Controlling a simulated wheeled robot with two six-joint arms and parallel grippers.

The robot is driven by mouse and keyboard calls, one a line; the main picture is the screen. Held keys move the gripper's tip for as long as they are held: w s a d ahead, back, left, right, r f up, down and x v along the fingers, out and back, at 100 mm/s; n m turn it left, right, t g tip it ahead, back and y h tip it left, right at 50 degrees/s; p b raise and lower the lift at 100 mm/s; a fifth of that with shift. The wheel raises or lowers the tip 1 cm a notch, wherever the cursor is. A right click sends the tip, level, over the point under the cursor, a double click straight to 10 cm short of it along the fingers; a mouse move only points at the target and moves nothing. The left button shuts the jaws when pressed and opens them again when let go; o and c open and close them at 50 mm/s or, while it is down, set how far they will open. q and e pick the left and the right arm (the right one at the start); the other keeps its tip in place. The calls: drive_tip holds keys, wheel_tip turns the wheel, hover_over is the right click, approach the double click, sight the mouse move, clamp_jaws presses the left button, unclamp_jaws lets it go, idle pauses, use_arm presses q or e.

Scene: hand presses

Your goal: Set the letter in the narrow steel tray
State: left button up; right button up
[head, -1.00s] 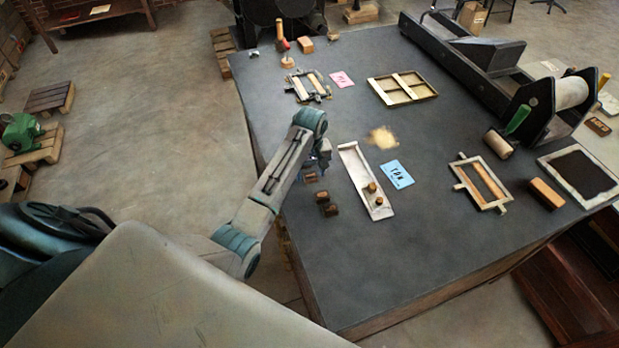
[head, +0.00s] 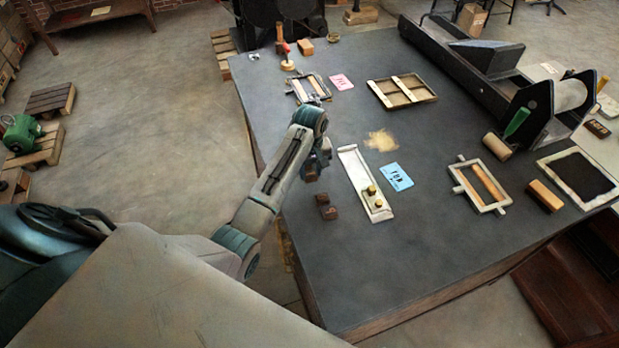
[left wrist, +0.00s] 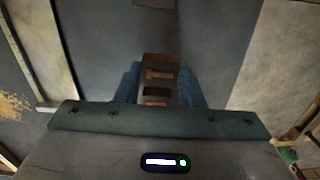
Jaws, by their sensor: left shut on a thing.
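The narrow steel tray (head: 352,172) is a pale, long, shallow tray lying on the dark table, with two brass knobs at its near end. My left gripper (head: 314,168) is to the left of its far half, apart from it. It is shut on a small dark brown letter block, which shows between the blue fingers in the left wrist view (left wrist: 160,72). I cannot tell whether the block is clear of the table. Two more brown blocks (head: 322,199) (head: 329,212) lie on the table just nearer. My right gripper is not in view.
A blue card (head: 396,177) lies right of the tray, and a tan powdery patch (head: 381,140) lies beyond it. The table's near part is bare.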

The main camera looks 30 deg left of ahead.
sight(310, 174)
use_arm(q)
drive_tip(key=shift+r, duration=1.6)
drive_tip(key=shift+s+f, duration=0.1)
